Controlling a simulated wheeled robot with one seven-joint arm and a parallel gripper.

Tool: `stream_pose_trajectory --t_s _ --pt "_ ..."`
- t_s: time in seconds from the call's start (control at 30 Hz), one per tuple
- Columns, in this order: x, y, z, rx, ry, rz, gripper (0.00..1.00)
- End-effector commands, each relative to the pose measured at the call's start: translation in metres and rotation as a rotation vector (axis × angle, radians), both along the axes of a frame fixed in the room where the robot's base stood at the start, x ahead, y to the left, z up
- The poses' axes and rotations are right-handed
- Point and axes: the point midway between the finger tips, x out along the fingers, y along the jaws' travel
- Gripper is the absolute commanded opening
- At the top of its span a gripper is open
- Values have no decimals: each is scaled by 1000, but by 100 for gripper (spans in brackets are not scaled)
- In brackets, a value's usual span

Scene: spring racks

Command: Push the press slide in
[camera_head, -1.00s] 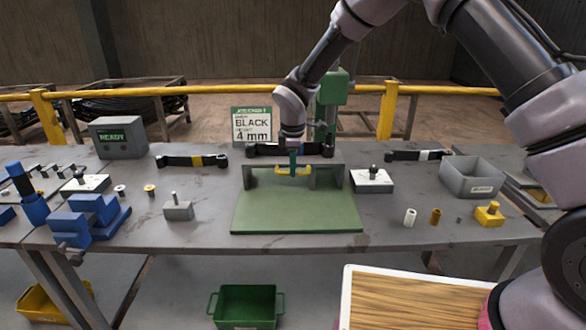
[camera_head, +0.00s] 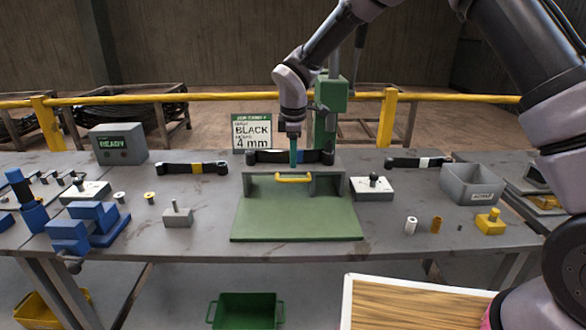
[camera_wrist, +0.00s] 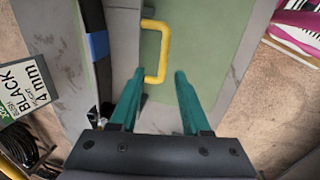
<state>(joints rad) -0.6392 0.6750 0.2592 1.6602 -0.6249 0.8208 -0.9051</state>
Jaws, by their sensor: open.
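The press slide is a flat green plate (camera_head: 296,218) on the bench, its back part under a grey frame (camera_head: 328,182), reaching out toward the front. A yellow handle (camera_head: 295,178) stands at the slide's back, by the frame. My gripper (camera_head: 293,162) is above and behind the handle, with teal fingers pointing down. In the wrist view the two fingers (camera_wrist: 156,85) are apart with nothing between them, and the yellow handle (camera_wrist: 164,52) lies beyond their tips. The green slide also shows in the wrist view (camera_wrist: 205,50).
The green press column (camera_head: 331,95) and a sign (camera_head: 255,132) stand behind. A grey block with a pin (camera_head: 177,216) is left of the slide; a white block (camera_head: 371,188) is right.

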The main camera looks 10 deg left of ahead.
Motion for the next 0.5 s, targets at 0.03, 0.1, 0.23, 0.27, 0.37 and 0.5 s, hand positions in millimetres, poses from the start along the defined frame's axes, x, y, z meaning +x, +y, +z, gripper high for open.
stream_pose_trajectory --t_s 0.03,0.1,0.23,0.27,0.37,0.5 --pt "-1 0 10 2 -2 -1 47" --pt "-3 -1 21 2 -2 -1 47" --pt "-5 -2 34 1 -1 -1 47" --pt "-6 -2 35 0 0 -1 47" --pt "-6 -2 39 0 0 -1 47" --pt "-6 -2 39 0 0 0 47"
